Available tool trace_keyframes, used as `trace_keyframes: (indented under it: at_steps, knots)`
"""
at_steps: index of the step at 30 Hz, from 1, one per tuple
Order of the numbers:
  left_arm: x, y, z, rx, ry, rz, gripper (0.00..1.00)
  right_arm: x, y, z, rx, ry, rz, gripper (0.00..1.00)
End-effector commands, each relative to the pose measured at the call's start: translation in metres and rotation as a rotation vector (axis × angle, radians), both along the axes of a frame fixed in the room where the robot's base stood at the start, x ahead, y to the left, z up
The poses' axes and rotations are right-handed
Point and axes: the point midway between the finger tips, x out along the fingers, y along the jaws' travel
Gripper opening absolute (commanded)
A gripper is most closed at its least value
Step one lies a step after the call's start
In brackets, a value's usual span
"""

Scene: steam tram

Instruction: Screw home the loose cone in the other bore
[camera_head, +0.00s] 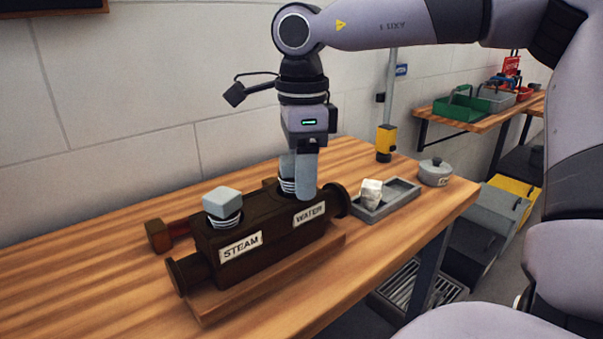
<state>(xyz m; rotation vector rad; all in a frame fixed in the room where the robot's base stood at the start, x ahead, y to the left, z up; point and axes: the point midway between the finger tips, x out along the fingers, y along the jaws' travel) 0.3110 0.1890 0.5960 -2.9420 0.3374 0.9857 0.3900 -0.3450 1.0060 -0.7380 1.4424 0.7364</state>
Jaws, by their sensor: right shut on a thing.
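A dark brown valve block (250,231) on a board lies on the wooden bench, with a STEAM label on its left part and a WATER label on its right. A cone (222,203) with a grey square head stands in the STEAM bore, pale thread rings showing above the block. My right gripper (299,186) points down over the WATER bore, shut on the second cone (286,187). The fingers hide most of that cone; a little thread shows beside them, low at the bore. My left gripper is not in view.
A grey tray (394,203) right of the block holds a crumpled white cloth (371,192). A lidded grey pot (435,172) and a yellow-black lamp-like item (385,142) stand behind it. The bench (90,283) is clear at front left. A side shelf holds coloured bins.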

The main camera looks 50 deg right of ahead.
Motion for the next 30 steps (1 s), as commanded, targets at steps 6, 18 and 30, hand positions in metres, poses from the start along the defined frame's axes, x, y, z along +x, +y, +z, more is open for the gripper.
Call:
trace_keyframes:
  at_steps: [6,18,30]
  knots:
    - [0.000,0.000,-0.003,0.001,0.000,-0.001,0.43,-0.001,0.001,0.001,0.001,-0.002,-0.104,0.07]
    - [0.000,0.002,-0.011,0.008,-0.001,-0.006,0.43,-0.002,0.003,-0.001,-0.001,-0.003,-0.262,0.07]
    - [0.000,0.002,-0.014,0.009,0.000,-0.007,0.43,-0.004,0.005,0.001,0.002,-0.002,-0.453,0.07]
